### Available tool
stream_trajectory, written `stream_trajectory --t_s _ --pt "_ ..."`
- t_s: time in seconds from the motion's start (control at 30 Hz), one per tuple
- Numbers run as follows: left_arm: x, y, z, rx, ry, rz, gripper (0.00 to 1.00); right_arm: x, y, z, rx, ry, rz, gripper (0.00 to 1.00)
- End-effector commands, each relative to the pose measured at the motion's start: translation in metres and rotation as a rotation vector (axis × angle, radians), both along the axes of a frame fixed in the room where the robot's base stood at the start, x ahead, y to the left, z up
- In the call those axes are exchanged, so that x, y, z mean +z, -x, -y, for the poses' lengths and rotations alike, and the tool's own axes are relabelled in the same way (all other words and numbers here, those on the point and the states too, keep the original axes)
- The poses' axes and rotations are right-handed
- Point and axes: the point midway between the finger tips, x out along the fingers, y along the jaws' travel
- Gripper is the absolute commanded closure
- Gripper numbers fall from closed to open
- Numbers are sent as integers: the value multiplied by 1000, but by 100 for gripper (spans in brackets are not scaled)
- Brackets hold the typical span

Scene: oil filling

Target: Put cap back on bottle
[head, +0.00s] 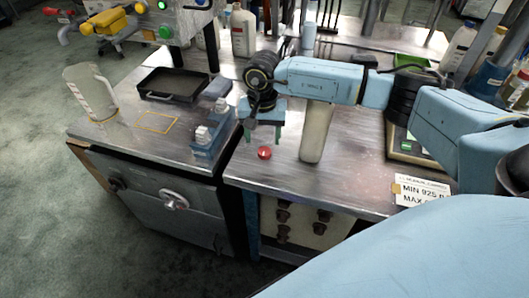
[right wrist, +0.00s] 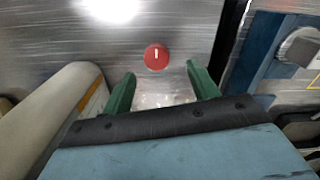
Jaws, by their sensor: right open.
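The red cap (head: 264,153) lies on the metal table near its front edge. In the right wrist view the cap (right wrist: 156,57) sits a little beyond and between the fingertips, on bare metal. My right gripper (head: 263,137) is open above and behind the cap, with green fingers pointing down; it also shows in the right wrist view (right wrist: 161,80). A pale bottle (head: 315,132) stands to the right of the gripper, its upper part hidden behind my right arm. It shows as a large pale shape (right wrist: 55,110) at left in the wrist view. My left gripper is not seen.
A blue rack with small white-topped bottles (head: 208,140) stands left of the cap. A black tray (head: 172,86) and a clear pitcher (head: 90,95) are further left. A label sign (head: 423,191) sits at the right front edge.

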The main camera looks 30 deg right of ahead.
Motion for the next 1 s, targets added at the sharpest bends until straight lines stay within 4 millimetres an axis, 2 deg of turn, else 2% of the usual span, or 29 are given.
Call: stream_trajectory --t_s 0.2,0.3,0.67,1.0 --pt "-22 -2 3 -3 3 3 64 -38 2 5 -1 0 -2 41" --pt "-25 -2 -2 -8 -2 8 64 -47 2 5 -1 0 -2 41" --pt "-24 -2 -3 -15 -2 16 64 -47 2 5 -1 -1 -1 42" --pt "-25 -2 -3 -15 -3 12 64 -47 2 5 -1 0 -1 86"
